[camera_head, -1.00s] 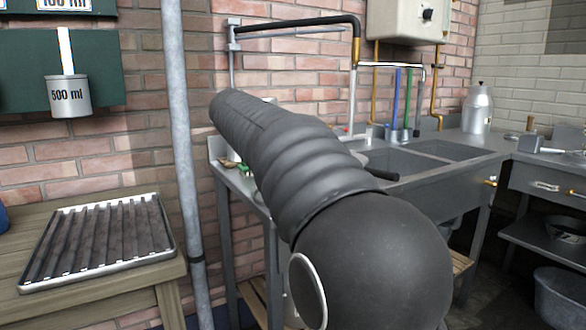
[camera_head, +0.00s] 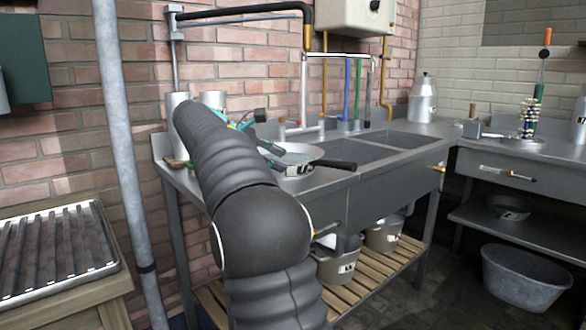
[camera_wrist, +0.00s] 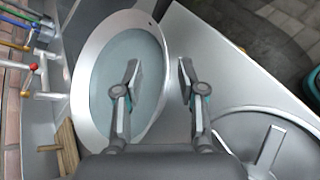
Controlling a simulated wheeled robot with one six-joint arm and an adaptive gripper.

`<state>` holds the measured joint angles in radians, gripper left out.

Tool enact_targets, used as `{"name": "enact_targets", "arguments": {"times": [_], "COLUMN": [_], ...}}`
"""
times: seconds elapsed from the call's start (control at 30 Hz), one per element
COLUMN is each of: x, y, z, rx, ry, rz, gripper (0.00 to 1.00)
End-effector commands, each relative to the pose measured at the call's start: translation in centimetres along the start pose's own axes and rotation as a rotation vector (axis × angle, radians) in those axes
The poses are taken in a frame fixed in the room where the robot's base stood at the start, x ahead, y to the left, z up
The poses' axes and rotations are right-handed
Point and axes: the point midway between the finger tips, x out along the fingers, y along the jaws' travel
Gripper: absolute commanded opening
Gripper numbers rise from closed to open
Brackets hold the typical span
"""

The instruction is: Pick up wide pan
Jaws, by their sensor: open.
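A wide, shallow, pale metal pan (camera_head: 303,151) sits on the counter left of the sinks in the head view, with a dark handle pointing right. In the wrist view, a wide round pan (camera_wrist: 88,88) with a broad sloping rim and blue-grey bottom fills the left middle; I take it for the same pan. My gripper (camera_wrist: 159,72) is open and empty. Its left finger shows over the pan's inside and its right finger just outside the rim; I cannot tell the height between. In the head view my arm partly hides the gripper.
A round metal piece with a raised bar (camera_wrist: 272,150) lies at lower right in the wrist view. Taps (camera_head: 318,128) and brushes stand behind. A milk can (camera_head: 423,100) stands at the counter's far end. Pots (camera_head: 337,265) sit on the slatted shelf below.

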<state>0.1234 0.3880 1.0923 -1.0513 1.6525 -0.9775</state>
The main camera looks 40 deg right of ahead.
Motion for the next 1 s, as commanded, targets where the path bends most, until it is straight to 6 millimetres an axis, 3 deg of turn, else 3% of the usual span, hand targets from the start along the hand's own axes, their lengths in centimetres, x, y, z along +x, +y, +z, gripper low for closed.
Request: {"name": "enact_targets", "arguments": {"times": [0.33,0.63,0.87,0.9,1.0], "x": [2.3,6.3,6.5,6.5,6.5], "y": [0.0,0.2,0.3,0.3,0.3], "z": [0.3,0.8,0.8,0.8,0.8], "rx": [0.002,0.002,0.002,0.002,0.002], "ry": [-0.002,-0.003,-0.001,-0.001,-0.001], "rz": [-0.004,-0.005,-0.002,-0.002,-0.003], "gripper": [0.4,0.4,0.4,0.38,0.13]}}
